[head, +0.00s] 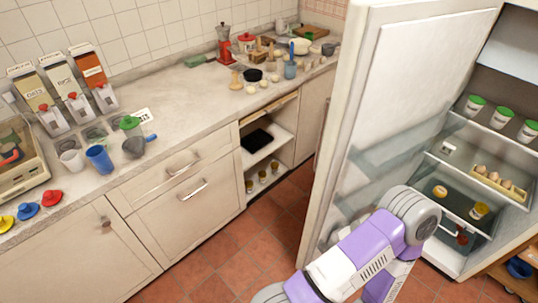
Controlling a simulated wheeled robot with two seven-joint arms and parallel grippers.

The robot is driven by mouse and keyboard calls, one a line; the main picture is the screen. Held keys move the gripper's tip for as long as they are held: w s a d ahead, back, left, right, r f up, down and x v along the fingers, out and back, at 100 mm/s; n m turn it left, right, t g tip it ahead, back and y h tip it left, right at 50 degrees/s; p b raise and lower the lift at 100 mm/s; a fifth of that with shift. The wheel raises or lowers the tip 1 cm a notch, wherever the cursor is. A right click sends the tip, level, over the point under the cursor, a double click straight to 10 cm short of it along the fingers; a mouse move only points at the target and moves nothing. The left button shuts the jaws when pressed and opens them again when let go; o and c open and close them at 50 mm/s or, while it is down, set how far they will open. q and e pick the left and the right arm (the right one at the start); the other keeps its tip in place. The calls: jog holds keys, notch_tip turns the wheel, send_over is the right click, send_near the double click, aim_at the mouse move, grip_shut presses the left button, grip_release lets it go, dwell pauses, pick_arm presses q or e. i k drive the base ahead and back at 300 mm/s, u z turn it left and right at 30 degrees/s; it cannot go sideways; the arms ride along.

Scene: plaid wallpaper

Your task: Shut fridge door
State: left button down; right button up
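The fridge door (408,75) stands wide open at the right of the head view, its inner side with clear door shelves facing the fridge. The fridge interior (475,150) is in plain view at the far right, with white-and-green tubs, an egg tray and jars on its shelves. One of my purple and white arms reaches up from the bottom in front of the lower part of the door. I cannot tell whether it touches the door. Neither gripper's fingers show.
A long counter (150,150) with dispensers, cups and kitchenware runs along the left and back wall. An open cabinet shelf (268,155) lies under it. Bare red tile floor (240,255) lies between counter and fridge door. A low wooden shelf (515,280) stands at the bottom right.

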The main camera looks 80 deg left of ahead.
aim_at(402, 64)
jog(key=k, duration=0.05)
jog(key=u, duration=1.35)
